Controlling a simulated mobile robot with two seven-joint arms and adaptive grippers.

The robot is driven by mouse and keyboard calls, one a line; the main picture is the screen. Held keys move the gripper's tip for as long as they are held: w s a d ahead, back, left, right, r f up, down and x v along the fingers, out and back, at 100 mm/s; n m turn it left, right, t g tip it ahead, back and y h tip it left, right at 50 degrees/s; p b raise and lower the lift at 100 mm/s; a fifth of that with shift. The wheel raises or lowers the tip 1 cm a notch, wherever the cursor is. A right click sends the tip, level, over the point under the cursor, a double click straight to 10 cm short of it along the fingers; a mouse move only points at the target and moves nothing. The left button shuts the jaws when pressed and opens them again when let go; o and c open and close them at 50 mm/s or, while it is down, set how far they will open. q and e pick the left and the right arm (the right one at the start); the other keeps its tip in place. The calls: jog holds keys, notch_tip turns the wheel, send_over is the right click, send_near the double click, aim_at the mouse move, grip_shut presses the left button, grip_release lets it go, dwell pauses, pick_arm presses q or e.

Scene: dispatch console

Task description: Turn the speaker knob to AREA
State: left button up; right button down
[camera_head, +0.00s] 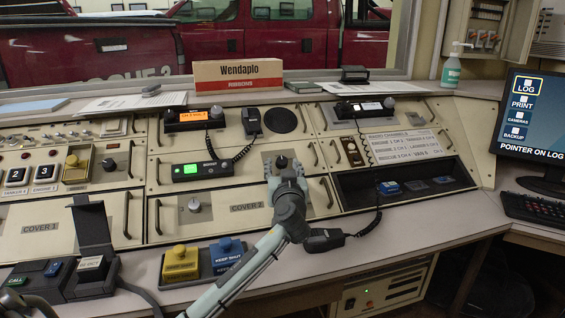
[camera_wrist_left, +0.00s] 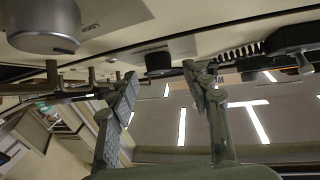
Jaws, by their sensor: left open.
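A black knob (camera_head: 282,161) stands on the centre console panel below a round speaker grille (camera_head: 281,120). It seems to show in the left wrist view as a dark round knob (camera_wrist_left: 158,62) beyond the fingertips. Its label and pointer setting cannot be read. My left gripper (camera_head: 285,172) is just in front of this knob in the head view. In the wrist view its two fingers (camera_wrist_left: 161,88) are spread with nothing held between them. A large grey knob (camera_wrist_left: 43,25) is close to the camera there.
A silver knob (camera_head: 194,205) sits on the lower left panel. A radio with a green display (camera_head: 203,171) and coiled cord is left of the gripper. Panel handles flank the centre area. Yellow (camera_head: 181,263) and blue (camera_head: 227,254) buttons stand on the front ledge.

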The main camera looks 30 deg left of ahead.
pick_arm(q)
jog(key=shift+x, duration=0.8)
